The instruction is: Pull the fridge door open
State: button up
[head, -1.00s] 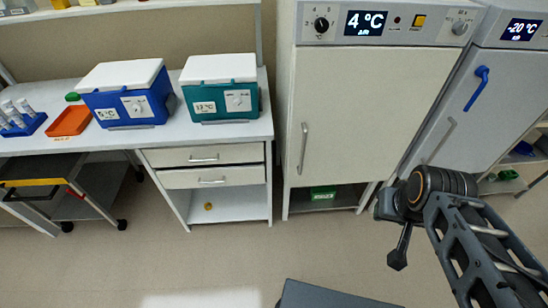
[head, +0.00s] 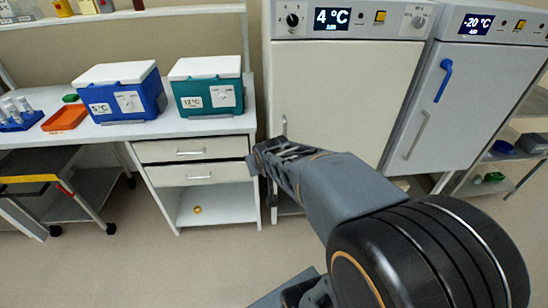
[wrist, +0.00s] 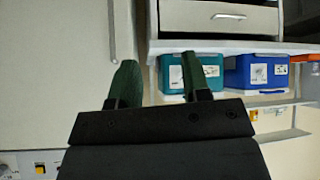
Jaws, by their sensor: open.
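The fridge (head: 345,90) with the 4 °C display stands in the middle of the head view, its pale door shut. Its vertical handle (head: 284,126) is on the door's left side; my arm hides the lower part. In the wrist view, which is turned upside down, the door (wrist: 50,75) fills the left and the handle (wrist: 111,28) shows at the top, beyond the left fingertip. My gripper (wrist: 160,75) is open and empty, its two green fingers apart. The handle is not between them. In the head view the fingers cannot be made out.
A freezer (head: 450,85) marked -20 °C with a blue latch stands to the right. A bench (head: 215,128) with drawers stands left of the fridge, bearing a teal cooler (head: 208,98) and a blue cooler (head: 130,103).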

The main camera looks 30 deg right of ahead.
jog(key=w+d+f+t+h+b, duration=0.1)
jog(key=w+d+f+t+b, duration=0.25)
jog(key=d+f, duration=0.25)
jog(key=w+d+f+m+t+b, duration=0.1)
jog(key=w+d+f+t+b, duration=0.2)
jog(key=d+f+b, duration=0.3)
jog(key=w+d+f+t+h+b, duration=0.1)
jog(key=w+d+f+t+b, duration=0.2)
jog(key=d+f, duration=0.4)
jog(key=x, duration=1.3)
jog(key=shift+d+r+b, duration=0.15)
jog(key=shift+b, duration=0.3)
jog(key=shift+w, duration=0.1)
jog(key=shift+c, duration=0.2)
grip_shut()
